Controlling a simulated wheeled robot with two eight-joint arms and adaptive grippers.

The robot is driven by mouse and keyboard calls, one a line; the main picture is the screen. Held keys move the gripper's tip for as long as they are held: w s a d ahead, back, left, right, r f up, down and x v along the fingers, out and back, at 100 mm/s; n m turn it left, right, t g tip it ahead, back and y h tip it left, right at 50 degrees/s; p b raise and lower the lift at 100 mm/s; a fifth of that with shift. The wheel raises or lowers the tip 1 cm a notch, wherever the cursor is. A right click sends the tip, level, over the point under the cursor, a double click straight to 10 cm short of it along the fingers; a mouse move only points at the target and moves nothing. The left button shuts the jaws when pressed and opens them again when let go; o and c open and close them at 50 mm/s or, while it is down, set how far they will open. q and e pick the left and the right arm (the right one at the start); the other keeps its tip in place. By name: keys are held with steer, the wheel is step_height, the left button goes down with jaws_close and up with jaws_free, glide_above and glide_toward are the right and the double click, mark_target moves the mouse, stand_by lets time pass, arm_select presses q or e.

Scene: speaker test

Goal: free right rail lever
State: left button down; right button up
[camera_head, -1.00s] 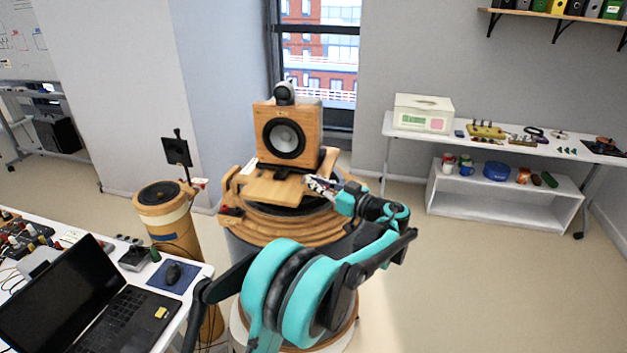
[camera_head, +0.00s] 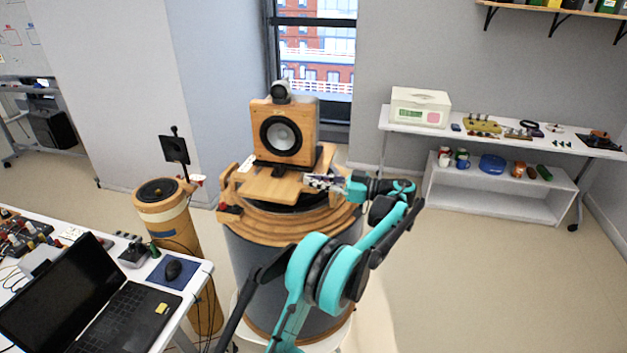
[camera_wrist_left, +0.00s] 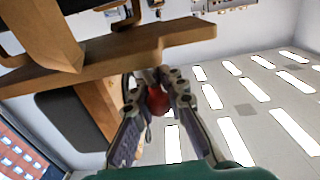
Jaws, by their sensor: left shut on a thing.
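The wooden speaker (camera_head: 285,132) with its dark cone stands upright on a wooden plate (camera_head: 270,188) on top of the round wooden turntable (camera_head: 290,228). My left gripper (camera_head: 310,181) is at the right side of this plate, its arm coming up from below. In the left wrist view, the gripper (camera_wrist_left: 158,90) is shut on a round red knob (camera_wrist_left: 157,100), which I take for the right rail lever's. The knob is beside the wooden board's edge (camera_wrist_left: 120,58). The rest of the lever is mostly hidden. Another red lever end (camera_head: 229,210) shows at the turntable's left. My right gripper is not in view.
A desk with a laptop (camera_head: 95,310) and mouse (camera_head: 173,270) is at lower left. A wooden column with a speaker top (camera_head: 160,200) stands left of the turntable. A white bench (camera_head: 460,136) with small items is at right. The floor between is clear.

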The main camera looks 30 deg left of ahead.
arm_select(q)
steer(key=c, duration=1.6)
jaws_free()
steer(key=shift+a, duration=0.1)
steer(key=v, duration=0.7)
steer(key=shift+d, duration=0.3)
